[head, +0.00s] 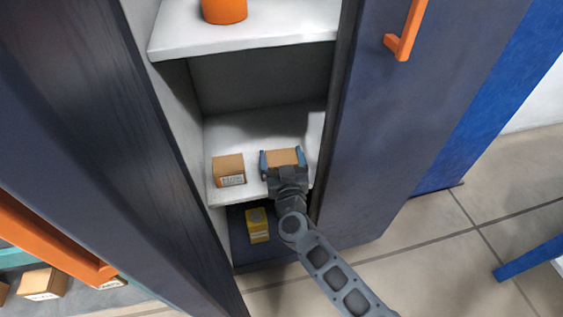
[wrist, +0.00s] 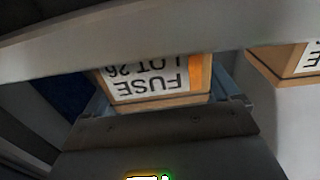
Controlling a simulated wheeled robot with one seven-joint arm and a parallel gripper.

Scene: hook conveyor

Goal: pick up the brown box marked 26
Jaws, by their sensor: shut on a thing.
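The brown box marked 26 (head: 282,157) is on the middle shelf of the open cabinet, between the fingers of my gripper (head: 282,160). In the wrist view its white label (wrist: 145,82) reads FUSE LOT 26 upside down. My gripper is shut on this box, with one finger on each side. Whether the box touches the shelf or is lifted, I cannot tell. The gripper hides the lower front of the box in the head view.
Another brown box (head: 228,169) stands to the left on the same shelf (head: 245,128). A yellow item (head: 257,225) is on the level below. An orange container (head: 224,10) stands on the shelf above. Dark cabinet doors (head: 400,110) flank the opening closely.

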